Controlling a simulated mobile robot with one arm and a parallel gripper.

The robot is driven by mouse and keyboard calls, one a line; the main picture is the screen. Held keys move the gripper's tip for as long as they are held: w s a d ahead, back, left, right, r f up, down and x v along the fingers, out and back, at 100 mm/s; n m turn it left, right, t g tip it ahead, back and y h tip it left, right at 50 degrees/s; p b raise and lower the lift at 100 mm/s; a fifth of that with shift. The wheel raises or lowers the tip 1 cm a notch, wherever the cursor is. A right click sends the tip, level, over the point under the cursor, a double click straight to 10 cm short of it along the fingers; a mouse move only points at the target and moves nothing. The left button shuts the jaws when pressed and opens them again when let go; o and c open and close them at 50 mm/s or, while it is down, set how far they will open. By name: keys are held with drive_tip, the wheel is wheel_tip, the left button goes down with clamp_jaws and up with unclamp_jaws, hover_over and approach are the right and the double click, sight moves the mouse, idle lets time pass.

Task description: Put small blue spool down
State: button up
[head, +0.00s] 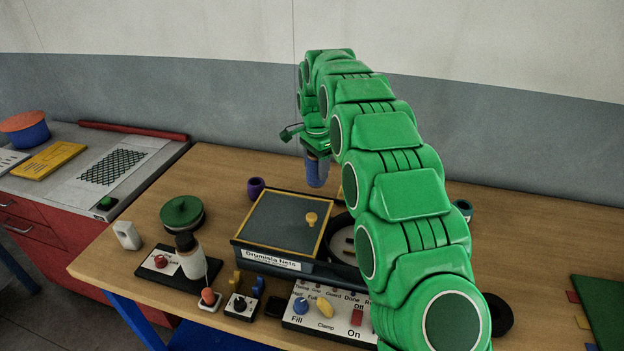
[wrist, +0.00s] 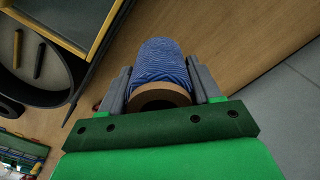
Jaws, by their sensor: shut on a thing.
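The small blue spool (wrist: 160,65) has blue thread wound on a brown core. In the wrist view it sits between the two grey fingers of my gripper (wrist: 163,88), which are shut on it. In the head view the spool (head: 316,171) hangs below my gripper (head: 316,150), behind the dark box with the yellow rim. It looks upright there and seems to be above the wooden table (head: 222,165); I cannot tell whether it touches the wood.
The box labelled Drumisla Nets (head: 285,226) stands in front of the spool. A purple cup (head: 256,188) is left of the spool. A dark round tray (head: 340,240) is partly hidden by my arm. Bare wood lies at the back left. A control panel (head: 325,312) is at the front.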

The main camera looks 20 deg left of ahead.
drive_tip(key=shift+w+a+f, duration=0.3)
drive_tip(key=shift+w+f, duration=0.05)
drive_tip(key=shift+w, duration=0.25)
drive_tip(key=w+a+f, duration=0.2)
drive_tip(key=w+f, duration=0.2)
drive_tip(key=f, duration=0.1)
drive_tip(key=shift+w+f, duration=0.15)
drive_tip(key=shift+f, duration=0.15)
drive_tip(key=shift+w+a+f, duration=0.15)
drive_tip(key=shift+w+f, duration=0.1)
drive_tip(key=shift+f, duration=1.5)
drive_tip(key=shift+f, duration=0.1)
drive_tip(key=o, duration=1.1)
